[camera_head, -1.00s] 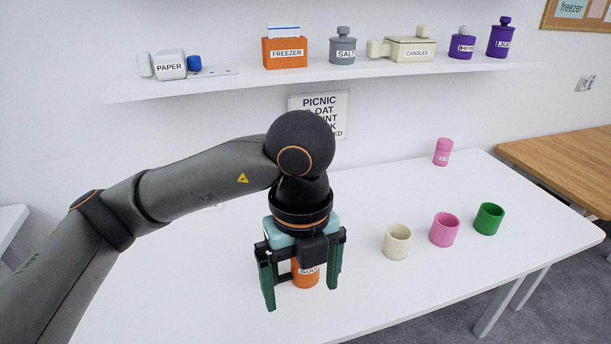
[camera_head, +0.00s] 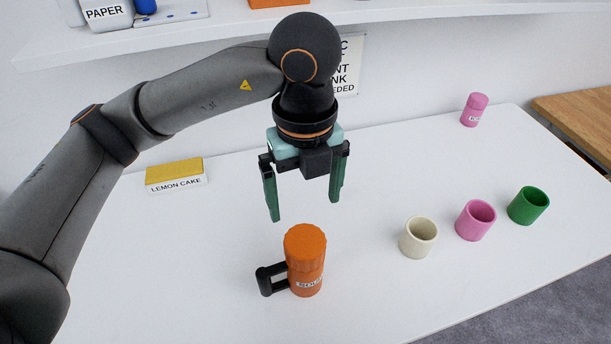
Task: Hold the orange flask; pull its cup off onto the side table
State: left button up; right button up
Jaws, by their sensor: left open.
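The orange flask (camera_head: 306,276) stands upright on the white table (camera_head: 190,270). It has a black handle (camera_head: 271,279) on its left and a label that reads as SOUP, partly turned away. Its orange cup (camera_head: 305,243) sits on top of it. My left gripper (camera_head: 305,208) is open and empty, with its green fingers pointing down. It is above and a little behind the flask, apart from it. My right gripper does not show.
A cream cup (camera_head: 418,237), a pink cup (camera_head: 475,220) and a green cup (camera_head: 528,205) stand to the right. A pink flask (camera_head: 474,110) is at the back right. A yellow lemon cake box (camera_head: 174,173) lies at the back left. A wooden table (camera_head: 582,115) stands beyond. A shelf (camera_head: 190,38) runs along the wall.

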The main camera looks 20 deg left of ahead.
aim_at(305, 240)
pick_arm(q)
notch_tip(305, 240, down, 12)
jog(key=shift+s+r, duration=0.1)
jog(key=shift+s, duration=0.05)
dwell(0.3)
jog(key=c, duration=1)
jog(key=o, duration=1)
notch_tip(305, 240, up, 12)
jog(key=shift+r, duration=0.25)
